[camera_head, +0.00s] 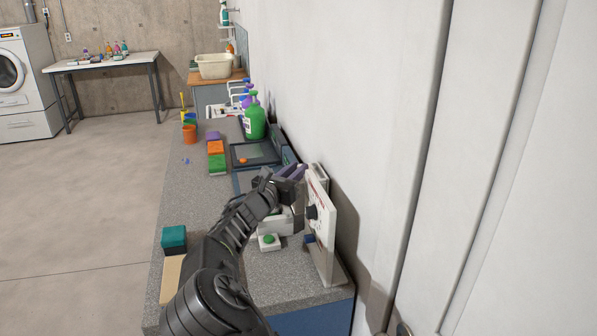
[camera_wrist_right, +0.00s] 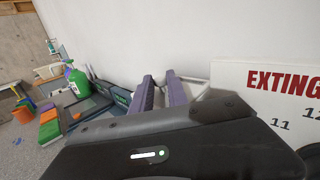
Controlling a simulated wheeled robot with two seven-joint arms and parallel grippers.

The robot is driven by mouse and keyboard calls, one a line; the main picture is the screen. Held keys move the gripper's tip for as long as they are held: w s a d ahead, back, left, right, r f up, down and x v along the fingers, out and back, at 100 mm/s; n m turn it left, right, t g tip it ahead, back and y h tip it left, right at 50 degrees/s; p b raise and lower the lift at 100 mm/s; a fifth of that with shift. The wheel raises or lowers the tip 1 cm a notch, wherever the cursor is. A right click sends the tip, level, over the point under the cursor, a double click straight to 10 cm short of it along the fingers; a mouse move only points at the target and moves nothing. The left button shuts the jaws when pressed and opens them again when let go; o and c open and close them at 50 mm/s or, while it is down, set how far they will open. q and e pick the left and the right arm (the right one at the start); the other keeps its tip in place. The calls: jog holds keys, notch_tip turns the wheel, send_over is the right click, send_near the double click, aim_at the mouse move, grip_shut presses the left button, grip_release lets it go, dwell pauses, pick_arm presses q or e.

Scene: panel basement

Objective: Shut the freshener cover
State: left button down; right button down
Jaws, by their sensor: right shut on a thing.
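My right gripper (camera_head: 293,172) reaches in over the counter beside the wall, its purple fingers pointing toward the wall. In the right wrist view the two purple fingers (camera_wrist_right: 160,92) stand a little apart, with a pale thin edge between and beside them. That pale part (camera_wrist_right: 196,88), likely the freshener cover, is mostly hidden by the fingers and the gripper body. In the head view a white housing (camera_head: 318,172) stands by the wall just right of the fingers. How far the cover is open cannot be told. My left gripper is not in view.
A white upright panel (camera_head: 322,232) with a dark knob stands close right of the gripper; it also shows lettering in the wrist view (camera_wrist_right: 280,100). A white box with a green button (camera_head: 269,241) sits below. A green bottle (camera_head: 255,122) and sponges (camera_head: 216,155) stand farther back.

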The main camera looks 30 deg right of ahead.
jog(key=a+n+t, duration=0.1)
jog(key=w+a+n+t+h, duration=0.1)
jog(key=a+n, duration=0.1)
jog(key=w+a+n+t+h+b, duration=0.1)
jog(key=a, duration=0.1)
jog(key=shift+a+f+n, duration=0.25)
jog(key=shift+f+n, duration=0.05)
jog(key=shift+w+a+f, duration=0.15)
jog(key=shift+a+f, duration=0.2)
jog(key=shift+a, duration=0.25)
